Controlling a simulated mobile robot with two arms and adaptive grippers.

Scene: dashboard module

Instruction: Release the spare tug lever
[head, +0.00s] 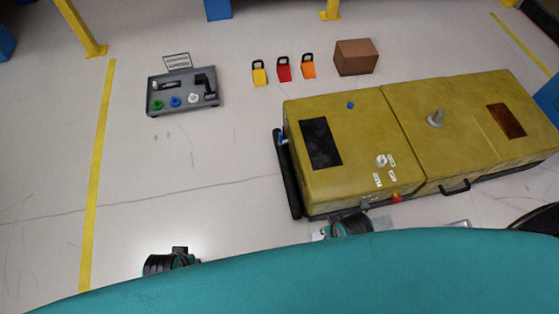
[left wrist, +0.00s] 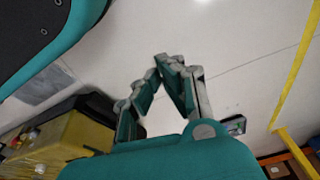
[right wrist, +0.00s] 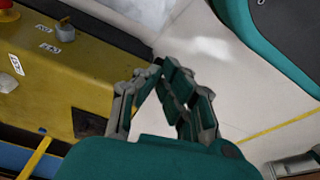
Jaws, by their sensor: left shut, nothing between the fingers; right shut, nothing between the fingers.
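A yellow tug (head: 360,110) stands at the right in the head view. A small grey-white knob (head: 382,160) with white labels around it sits on its top; a grey knob beside labels also shows in the right wrist view (right wrist: 64,33). I cannot tell which part is the spare lever. My left gripper (left wrist: 172,62) is shut and empty, above floor left of the tug. My right gripper (right wrist: 168,66) is shut and empty, beside the tug's near edge. Neither touches the knob.
Yellow (head: 259,76), red (head: 284,73) and orange (head: 308,70) padlock-shaped pieces and a brown box (head: 355,57) lie behind the tug. A black bar (head: 288,175) runs along its left end. Floor between is clear.

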